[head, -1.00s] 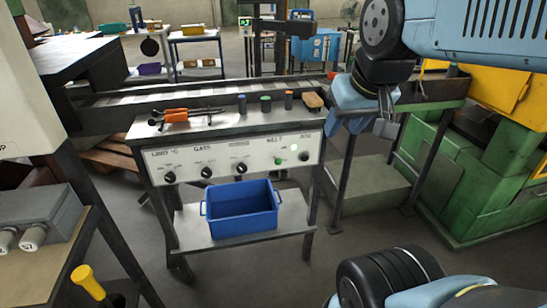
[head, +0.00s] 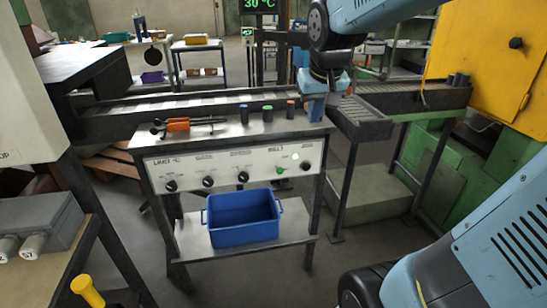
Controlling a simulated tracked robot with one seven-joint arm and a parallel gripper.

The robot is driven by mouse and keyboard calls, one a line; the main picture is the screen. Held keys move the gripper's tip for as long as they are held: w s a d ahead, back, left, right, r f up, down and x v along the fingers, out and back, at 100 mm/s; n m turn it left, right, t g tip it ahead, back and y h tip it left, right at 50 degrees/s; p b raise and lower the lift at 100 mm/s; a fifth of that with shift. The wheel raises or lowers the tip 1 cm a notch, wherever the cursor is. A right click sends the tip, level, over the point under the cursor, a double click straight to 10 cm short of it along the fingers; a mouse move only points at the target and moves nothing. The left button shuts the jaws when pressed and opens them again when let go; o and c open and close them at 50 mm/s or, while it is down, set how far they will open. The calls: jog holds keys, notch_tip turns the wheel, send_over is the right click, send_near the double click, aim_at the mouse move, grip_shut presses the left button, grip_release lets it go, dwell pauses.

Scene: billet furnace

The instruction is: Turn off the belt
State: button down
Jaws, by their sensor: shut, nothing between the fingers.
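The belt (head: 180,103) is a long dark conveyor running behind the control desk. The desk's white front panel (head: 225,166) carries several black knobs. At its right, under a label that seems to read BELT, are a green button (head: 281,169) and a pale, lit-looking lamp (head: 295,156). A black knob (head: 306,167) sits right of them. My gripper (head: 315,117) points down over the desk top's right end, above and behind these controls. It looks shut and empty, apart from the panel. Whether it touches the desk top, I cannot tell.
On the desk top lie orange-handled tongs (head: 178,125) and several small cylinders (head: 267,112). A blue bin (head: 242,216) stands on the shelf below. A roller table (head: 385,108) and a yellow machine (head: 478,55) are to the right. The floor before the desk is open.

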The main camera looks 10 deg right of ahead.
jog(key=w+a+f+g, duration=0.15)
jog(key=w+f, duration=0.45)
jog(key=w, duration=0.6)
send_over(279, 169)
jog(key=s, duration=0.1)
notch_tip(279, 169, down, 8)
jog(key=r, duration=0.1)
jog(key=shift+s+a+f, duration=0.1)
jog(key=shift+a+f, duration=0.15)
jog(key=shift+a, duration=0.15)
jog(key=shift+f, duration=0.1)
jog(key=x, duration=0.4)
jog(key=s+x, duration=0.1)
jog(key=x, duration=0.7)
jog(key=shift+s+d+f, duration=0.2)
jog(key=shift+f, duration=0.35)
jog(key=shift+s+f, duration=0.1)
jog(key=shift+f, duration=0.3)
